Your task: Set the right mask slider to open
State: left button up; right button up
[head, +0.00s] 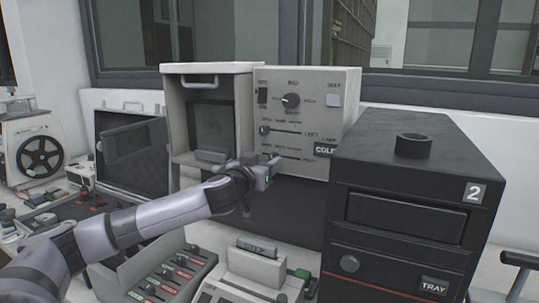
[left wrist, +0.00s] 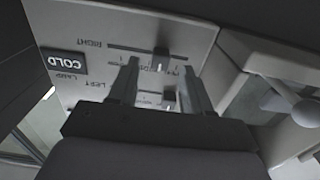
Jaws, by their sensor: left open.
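The pale control panel (head: 345,115) carries two horizontal sliders, labelled LEFT and RIGHT. The left slider's knob (head: 264,130) sits near the left end of its slot. The right slider's knob (left wrist: 160,59) shows in the left wrist view, where the panel appears upside down; it is right of the slot's middle there. In the head view my gripper partly covers the lower slider. My left gripper (left wrist: 160,85) is open at the panel, with the right slider's knob between its fingertips in the picture; contact cannot be told. It also shows in the head view (head: 270,166).
A dark box marked 2 (head: 420,190) stands close on the right. An open grey-white housing (head: 209,110) stands left of the panel. A COLD lamp (head: 325,149) is at the panel's lower right. A unit with several sliders (head: 165,275) lies below my arm.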

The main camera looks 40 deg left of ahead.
aim_at(265, 153)
pick_arm(q)
jog(key=shift+p+x, duration=0.3)
jog(key=shift+x, duration=0.9)
grip_shut()
jog(key=a, duration=0.1)
jog(key=s+a+b, duration=0.1)
jog(key=a, duration=0.1)
jog(key=shift+f, duration=0.1)
